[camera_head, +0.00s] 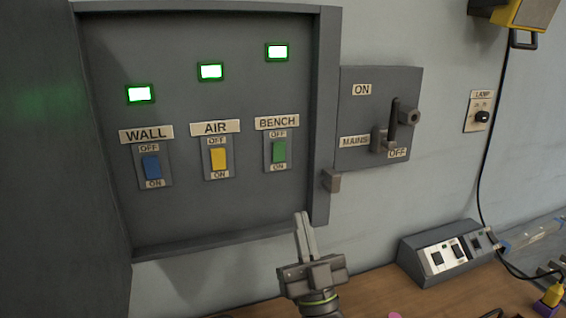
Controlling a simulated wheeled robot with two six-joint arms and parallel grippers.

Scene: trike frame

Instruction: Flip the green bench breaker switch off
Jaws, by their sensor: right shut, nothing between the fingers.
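The green bench breaker switch (279,151) sits under the BENCH label (277,122) at the right of the grey wall panel. OFF is marked above it and ON below it. The lamp (277,52) above this column is lit green-white. I cannot tell for certain which way the switch is tipped. My right gripper (301,216) is below and slightly right of the switch, apart from it, pointing up. Its fingers are shut with nothing between them. My left gripper is not in view.
A blue WALL switch (151,167) and a yellow AIR switch (218,159) sit left of the green one. The panel's raised frame (325,110) and a grey MAINS lever box (376,85) are to the right. A sloped switch box (440,270) stands on the wooden bench.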

